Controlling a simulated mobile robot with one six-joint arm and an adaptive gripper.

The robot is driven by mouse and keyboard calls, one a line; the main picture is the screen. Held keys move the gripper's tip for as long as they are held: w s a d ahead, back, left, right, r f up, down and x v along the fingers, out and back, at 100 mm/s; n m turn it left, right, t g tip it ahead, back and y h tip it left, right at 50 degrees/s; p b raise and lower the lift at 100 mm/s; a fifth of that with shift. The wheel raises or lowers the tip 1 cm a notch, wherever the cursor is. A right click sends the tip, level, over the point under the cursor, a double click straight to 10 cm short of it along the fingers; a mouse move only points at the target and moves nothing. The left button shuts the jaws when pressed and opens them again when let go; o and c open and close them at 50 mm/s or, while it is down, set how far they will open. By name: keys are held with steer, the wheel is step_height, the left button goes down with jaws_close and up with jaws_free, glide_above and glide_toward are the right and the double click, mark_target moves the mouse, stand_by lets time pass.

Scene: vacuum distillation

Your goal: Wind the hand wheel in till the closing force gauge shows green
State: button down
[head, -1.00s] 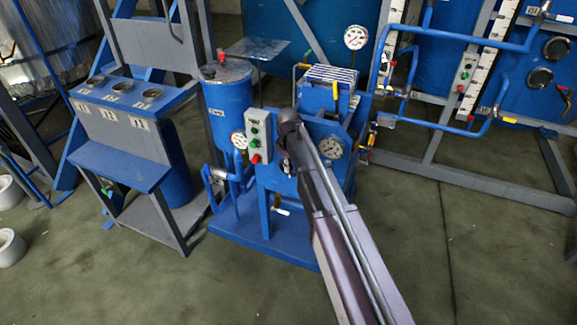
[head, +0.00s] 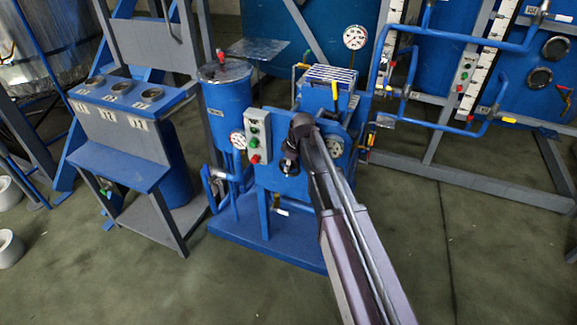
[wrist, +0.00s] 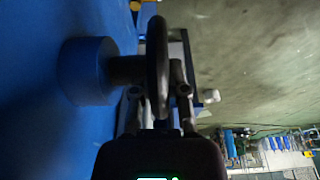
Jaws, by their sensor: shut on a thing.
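The dark hand wheel (wrist: 157,62) shows edge-on in the wrist view, on a short shaft from a round blue boss (wrist: 85,71). My gripper (wrist: 158,97) has a finger on each side of its rim and is shut on it. In the head view my gripper (head: 289,163) is at the front of the blue press (head: 270,185), and my arm hides most of the wheel.
A push-button box (head: 258,136) and another gauge (head: 238,139) are left of my gripper. A blue tank (head: 229,105) stands behind them. A stand with several cups (head: 122,88) is further left. The floor in front is clear.

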steer(key=c, duration=0.6)
jaws_free()
steer(key=shift+c, duration=0.2)
steer(key=shift+w+h, duration=0.1)
steer(key=shift+h, duration=0.3)
steer(key=shift+a+g+h, duration=0.15)
steer(key=shift+g+h, duration=0.25)
steer(key=shift+h, duration=0.3)
steer(key=shift+r+p, duration=0.25)
steer(key=shift+p, duration=0.3)
step_height(320, 180, up, 13)
steer(key=p, duration=1.3)
steer(key=s+d+r+m+p, duration=0.1)
steer(key=s+d+m, duration=1.1)
steer(key=s, duration=0.8)
steer(key=shift+s+d+r+m, duration=0.15)
steer(key=shift+d+m, duration=0.25)
steer(key=shift+d, duration=1.35)
